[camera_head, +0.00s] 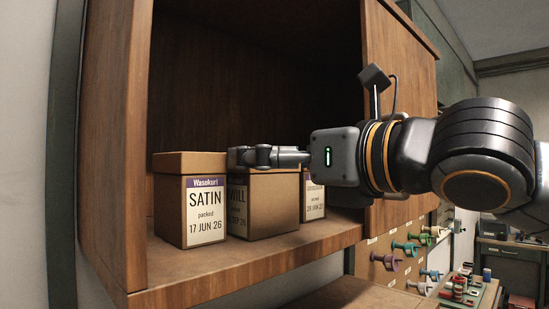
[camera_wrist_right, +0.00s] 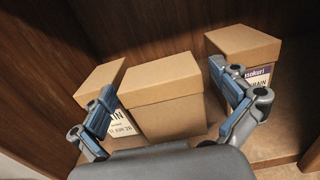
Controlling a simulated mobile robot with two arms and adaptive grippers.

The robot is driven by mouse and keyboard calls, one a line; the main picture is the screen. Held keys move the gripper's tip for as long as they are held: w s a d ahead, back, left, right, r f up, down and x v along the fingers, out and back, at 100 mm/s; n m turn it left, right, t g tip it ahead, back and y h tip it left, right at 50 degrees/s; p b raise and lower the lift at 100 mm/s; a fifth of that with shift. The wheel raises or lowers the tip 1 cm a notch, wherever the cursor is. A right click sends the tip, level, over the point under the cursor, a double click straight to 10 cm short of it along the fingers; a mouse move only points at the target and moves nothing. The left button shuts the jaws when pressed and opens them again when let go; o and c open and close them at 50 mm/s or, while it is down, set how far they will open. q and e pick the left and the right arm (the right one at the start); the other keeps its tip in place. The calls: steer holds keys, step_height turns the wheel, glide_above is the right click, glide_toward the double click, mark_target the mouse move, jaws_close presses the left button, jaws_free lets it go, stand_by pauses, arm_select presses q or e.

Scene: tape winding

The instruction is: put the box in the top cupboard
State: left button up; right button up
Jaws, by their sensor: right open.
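Three brown lidded cartons stand upright on the cupboard floor: the SATIN box (camera_head: 205,200) at left, a middle box (camera_head: 268,215) whose label ends in "WILL", and a third box (camera_head: 314,202) partly hidden behind my right gripper. I cannot tell which one the task means. My right gripper (camera_head: 250,156) reaches in from the right at the height of the middle box's lid. In the wrist view, its open fingers (camera_wrist_right: 163,80) stand either side of the middle box (camera_wrist_right: 165,105); contact is unclear. My left gripper is out of view.
The open wooden cupboard (camera_head: 190,292) has a left side wall and a door or panel (camera_head: 395,120) at right. Space above the boxes is empty. Colored spools (camera_head: 405,248) hang on a panel below right.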

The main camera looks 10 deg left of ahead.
steer(key=shift+r, duration=0.1)
steer(key=shift+s+d, duration=0.2)
steer(key=b+v, duration=0.2)
steer(key=v, duration=0.9)
steer(key=shift+d, duration=0.2)
steer(key=shift+s, duration=0.15)
